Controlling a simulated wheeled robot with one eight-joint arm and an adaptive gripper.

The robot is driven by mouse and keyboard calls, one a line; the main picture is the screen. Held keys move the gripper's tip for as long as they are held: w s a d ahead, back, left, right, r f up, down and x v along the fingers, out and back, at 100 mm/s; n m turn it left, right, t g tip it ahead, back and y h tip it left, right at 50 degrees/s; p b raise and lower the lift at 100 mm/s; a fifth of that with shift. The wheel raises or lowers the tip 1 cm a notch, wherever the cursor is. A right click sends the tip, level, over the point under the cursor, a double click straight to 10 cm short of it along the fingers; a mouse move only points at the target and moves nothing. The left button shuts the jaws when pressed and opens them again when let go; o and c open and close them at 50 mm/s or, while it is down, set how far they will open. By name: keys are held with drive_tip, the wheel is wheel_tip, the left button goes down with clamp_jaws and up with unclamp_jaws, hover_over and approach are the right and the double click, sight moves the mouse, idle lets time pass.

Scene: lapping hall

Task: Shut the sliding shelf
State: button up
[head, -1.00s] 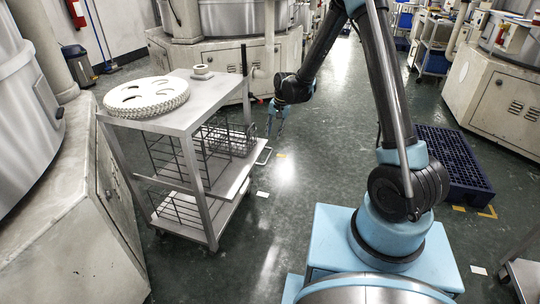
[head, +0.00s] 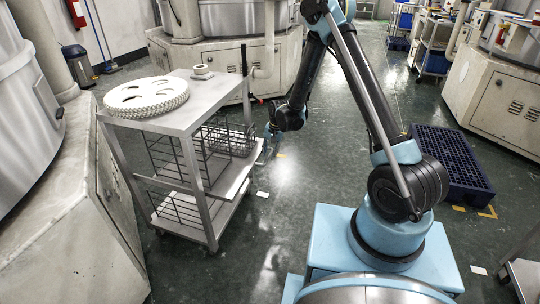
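The sliding shelf (head: 232,178) is the middle metal level of the steel cart (head: 183,122) in the head view. It sticks out to the right past the cart's top. A wire basket (head: 228,140) stands on it.
A white perforated disc (head: 147,97) and a small ring (head: 202,71) lie on the cart's top. Large machines stand behind and left of the cart. A dark blue pallet (head: 448,160) lies at right. The floor between cart and my base is clear.

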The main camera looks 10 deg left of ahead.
drive_tip(key=shift+f, duration=0.45)
clamp_jaws()
drive_tip(key=shift+a, duration=0.15)
drive_tip(key=a, duration=0.8)
drive_tip(key=w+a, duration=0.1)
drive_tip(key=a, duration=0.3)
drive_tip(key=shift+a, duration=0.1)
